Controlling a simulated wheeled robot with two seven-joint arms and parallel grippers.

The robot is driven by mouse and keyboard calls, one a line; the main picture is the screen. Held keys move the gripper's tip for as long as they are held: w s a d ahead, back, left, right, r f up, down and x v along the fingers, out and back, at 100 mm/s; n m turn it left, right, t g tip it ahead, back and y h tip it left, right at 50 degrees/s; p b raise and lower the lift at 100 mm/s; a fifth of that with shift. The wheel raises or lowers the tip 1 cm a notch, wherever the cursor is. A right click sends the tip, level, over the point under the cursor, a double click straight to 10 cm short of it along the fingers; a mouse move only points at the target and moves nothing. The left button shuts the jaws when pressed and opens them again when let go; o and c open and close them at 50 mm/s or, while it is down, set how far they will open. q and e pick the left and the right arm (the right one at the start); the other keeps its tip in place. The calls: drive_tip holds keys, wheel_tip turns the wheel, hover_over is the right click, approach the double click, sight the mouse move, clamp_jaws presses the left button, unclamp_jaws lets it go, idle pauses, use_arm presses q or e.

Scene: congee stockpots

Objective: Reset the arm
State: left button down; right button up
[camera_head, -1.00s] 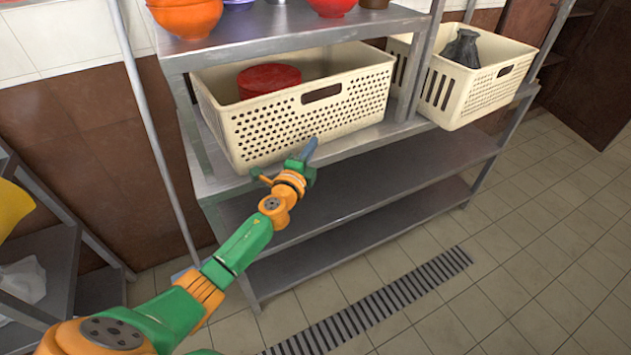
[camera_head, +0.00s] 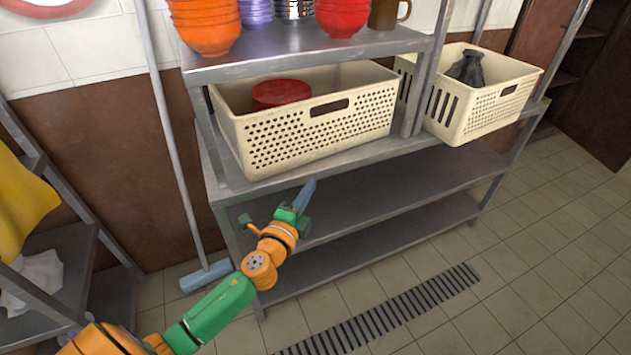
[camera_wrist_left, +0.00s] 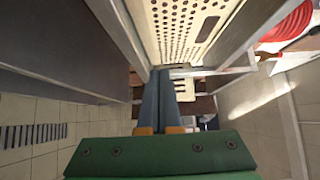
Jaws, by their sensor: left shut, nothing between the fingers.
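My left arm comes in from the lower left in the head view, green and orange. Its gripper (camera_head: 305,194) is in front of the metal shelf, below the left cream basket (camera_head: 320,125), and holds nothing. In the left wrist view the two blue-grey fingers (camera_wrist_left: 163,98) lie together, shut and empty. The basket's perforated wall (camera_wrist_left: 185,25) shows above them there. My right gripper is in neither view.
The metal shelf rack (camera_head: 390,196) stands close behind the gripper. A second cream basket (camera_head: 487,105) holds a dark bag (camera_head: 467,68). A red round thing (camera_head: 281,94) is in the left basket. Orange bowls (camera_head: 208,28) stand on top. Tiled floor (camera_head: 560,240) at right is clear.

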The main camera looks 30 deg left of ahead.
use_arm(q)
drive_tip(key=s+f+n+g+p, duration=0.2)
drive_tip(key=s+f+n+g, duration=0.25)
drive_tip(key=s+f, duration=0.6)
drive_tip(key=s+f+n+g+p, duration=0.2)
drive_tip(key=s+f+n+g, duration=0.3)
drive_tip(key=f, duration=1.1)
drive_tip(key=s+d+f+n+g+p, duration=0.1)
drive_tip(key=s+d+f+g, duration=0.1)
drive_tip(key=s, duration=0.6)
drive_tip(key=s+d+f+n+g+h, duration=0.1)
drive_tip(key=s+d+f+n+g, duration=0.1)
drive_tip(key=s, duration=0.6)
drive_tip(key=s+d+f+n+g+p, duration=0.1)
drive_tip(key=s+d+f+n+g, duration=0.1)
drive_tip(key=s, duration=0.6)
wheel_tip(320, 180, down, 3)
drive_tip(key=shift+s+d+r+g+h+p, duration=0.1)
drive_tip(key=shift+s+d+g+h+p, duration=0.25)
drive_tip(key=shift+g, duration=0.4)
